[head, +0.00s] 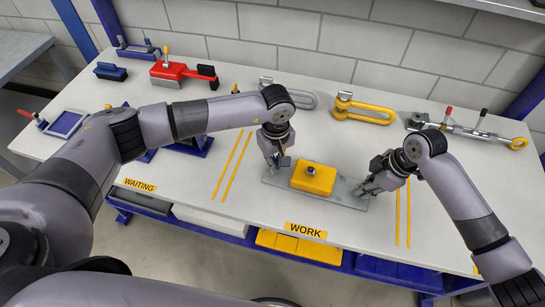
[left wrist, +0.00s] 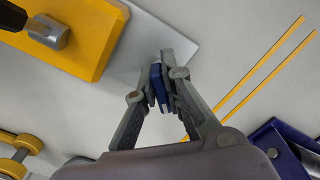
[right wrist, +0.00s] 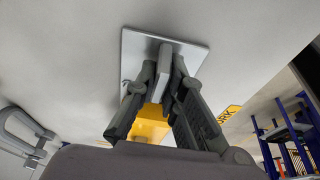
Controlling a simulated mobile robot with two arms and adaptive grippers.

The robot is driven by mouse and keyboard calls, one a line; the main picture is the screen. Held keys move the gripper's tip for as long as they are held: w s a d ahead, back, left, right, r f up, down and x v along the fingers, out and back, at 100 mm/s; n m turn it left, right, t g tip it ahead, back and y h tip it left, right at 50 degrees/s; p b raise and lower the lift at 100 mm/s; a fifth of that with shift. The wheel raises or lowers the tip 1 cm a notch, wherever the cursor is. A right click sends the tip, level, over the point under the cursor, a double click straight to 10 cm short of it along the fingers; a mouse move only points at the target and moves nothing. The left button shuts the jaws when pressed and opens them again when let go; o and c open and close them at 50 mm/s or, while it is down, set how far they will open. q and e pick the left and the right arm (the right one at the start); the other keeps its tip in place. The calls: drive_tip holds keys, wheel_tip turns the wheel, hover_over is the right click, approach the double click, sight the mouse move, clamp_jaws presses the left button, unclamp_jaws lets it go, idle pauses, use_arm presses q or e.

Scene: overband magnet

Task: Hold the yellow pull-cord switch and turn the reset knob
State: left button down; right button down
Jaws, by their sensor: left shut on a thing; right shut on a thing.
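The yellow pull-cord switch (head: 313,180) sits on a grey base plate (head: 346,197) in the work area. A small dark-topped round part (head: 311,169) stands on its yellow body. My left gripper (head: 278,163) is at the plate's left end, shut on a small blue part (left wrist: 157,82). I cannot tell if this is the reset knob. My right gripper (head: 368,188) is at the plate's right end, shut on an upright grey tab (right wrist: 165,72) of the switch. The fingers partly hide both gripped parts.
Behind stand a grey shackle (head: 290,96), a yellow shackle (head: 365,109) and a grey rod assembly (head: 468,132). A red tool (head: 172,72) and blue items are at the back left. Yellow strips (head: 230,165) flank the work area. The table front is clear.

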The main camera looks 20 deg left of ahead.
use_arm(q)
drive_tip(key=shift+m, duration=0.9)
drive_tip(key=c, duration=1.6)
unclamp_jaws()
drive_tip(key=shift+c, duration=0.2)
drive_tip(key=shift+r, duration=0.15)
wheel_tip(320, 180, up, 20)
use_arm(e)
drive_tip(key=c, duration=1.6)
unclamp_jaws()
